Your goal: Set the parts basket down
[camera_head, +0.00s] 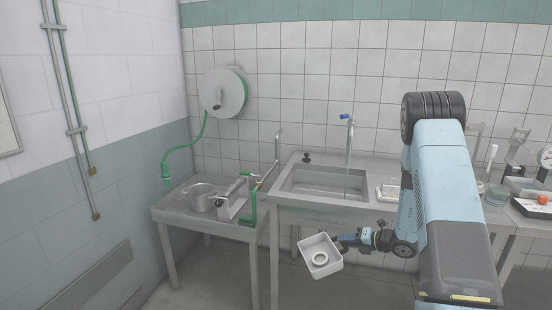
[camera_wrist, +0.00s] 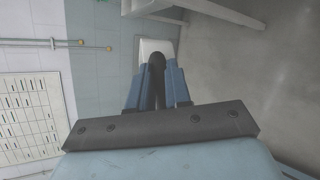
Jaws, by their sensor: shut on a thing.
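The parts basket (camera_head: 319,258) is a small white square tray with a round ring-shaped part (camera_head: 320,259) in it. In the head view it hangs in the air in front of the sink table, tilted. My gripper (camera_head: 341,241) is shut on the basket's right side. In the wrist view the pale basket (camera_wrist: 158,46) shows beyond my gripper's fingers (camera_wrist: 157,70), which hide part of it. The ring part cannot be made out there.
A sink table (camera_head: 290,201) stands behind the basket. A bench at right carries jars and instruments. Floor shows below the basket.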

